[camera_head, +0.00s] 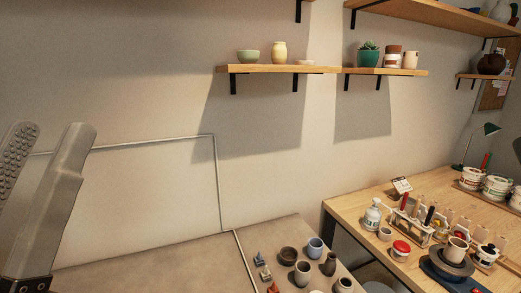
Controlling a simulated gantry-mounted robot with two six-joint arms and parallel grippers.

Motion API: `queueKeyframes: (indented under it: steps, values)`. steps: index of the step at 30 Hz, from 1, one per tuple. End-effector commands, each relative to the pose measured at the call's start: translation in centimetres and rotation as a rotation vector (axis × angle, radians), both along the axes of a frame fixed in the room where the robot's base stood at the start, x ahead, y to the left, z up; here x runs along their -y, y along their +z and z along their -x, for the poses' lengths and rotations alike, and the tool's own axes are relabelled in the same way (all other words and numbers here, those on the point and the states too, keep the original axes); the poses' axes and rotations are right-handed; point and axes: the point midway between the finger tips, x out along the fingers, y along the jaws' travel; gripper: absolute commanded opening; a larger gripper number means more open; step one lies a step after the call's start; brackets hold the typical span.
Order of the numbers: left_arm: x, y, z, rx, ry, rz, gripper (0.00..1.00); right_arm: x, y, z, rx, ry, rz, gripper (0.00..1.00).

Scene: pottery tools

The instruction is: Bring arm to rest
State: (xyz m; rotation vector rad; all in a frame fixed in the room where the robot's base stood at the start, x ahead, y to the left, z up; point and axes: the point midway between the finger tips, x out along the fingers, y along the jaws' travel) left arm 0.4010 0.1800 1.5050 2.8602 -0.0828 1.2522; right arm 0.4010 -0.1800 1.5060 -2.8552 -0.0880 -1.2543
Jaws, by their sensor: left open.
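My left gripper (45,160) stands large and close at the left edge of the head view. Its two grey fingers point up and are spread apart, with a textured inner pad on the left one. Nothing is between them, and bare wall shows in the gap. It is well away from the pottery on the tables. My right gripper does not show in this view.
A grey table (150,265) at the bottom holds several small cups and pots, such as a blue cup (315,246). A wooden table (350,208) on the right carries jars and tools. Wooden shelves (275,69) with pottery hang on the wall. The wall area beside the gripper is clear.

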Motion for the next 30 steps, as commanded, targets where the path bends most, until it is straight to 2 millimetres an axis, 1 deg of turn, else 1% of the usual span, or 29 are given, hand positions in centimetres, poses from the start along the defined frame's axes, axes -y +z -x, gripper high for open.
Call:
queueKeyframes:
  steps: [1,5,6,8,9,11,12,14,15,18,21,23,26,30]
  values:
    - [0.0,4.1,0.0,-0.001,-0.001,0.001,0.60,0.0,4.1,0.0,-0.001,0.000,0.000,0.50]
    - [0.0,10.0,0.0,0.000,-0.002,0.001,0.60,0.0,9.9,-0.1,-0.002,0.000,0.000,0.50]
    - [0.0,12.0,-0.1,0.000,-0.003,0.001,0.60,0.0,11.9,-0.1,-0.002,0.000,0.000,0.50]
    - [0.0,15.0,-0.1,0.000,-0.003,0.001,0.60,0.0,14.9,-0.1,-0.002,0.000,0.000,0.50]
    - [0.0,17.0,-0.1,0.000,-0.003,0.001,0.60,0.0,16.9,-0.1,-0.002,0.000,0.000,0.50]
    - [0.0,19.9,-0.1,0.000,-0.004,0.002,0.60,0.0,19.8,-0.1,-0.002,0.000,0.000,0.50]
    - [0.0,21.8,-0.1,0.000,-0.004,0.002,0.60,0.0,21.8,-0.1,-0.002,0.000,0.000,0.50]
    - [0.0,24.7,-0.1,0.000,-0.004,0.002,0.60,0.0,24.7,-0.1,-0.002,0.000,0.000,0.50]
    - [0.0,26.5,-0.1,0.000,-0.004,0.002,0.60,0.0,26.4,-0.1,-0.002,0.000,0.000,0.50]
    - [0.0,30.0,-0.1,-0.001,-0.004,0.001,0.60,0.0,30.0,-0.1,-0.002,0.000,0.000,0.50]
    - [0.0,32.0,-0.1,-0.001,-0.005,0.002,0.60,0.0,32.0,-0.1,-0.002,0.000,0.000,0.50]
    - [0.0,32.5,-0.1,-0.001,-0.005,0.002,0.60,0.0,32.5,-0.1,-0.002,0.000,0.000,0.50]
    - [0.0,32.6,-0.1,-0.001,-0.005,0.002,0.60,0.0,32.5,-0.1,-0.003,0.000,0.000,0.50]
    - [0.0,31.7,-0.1,0.000,-0.005,0.002,0.60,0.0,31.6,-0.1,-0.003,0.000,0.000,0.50]
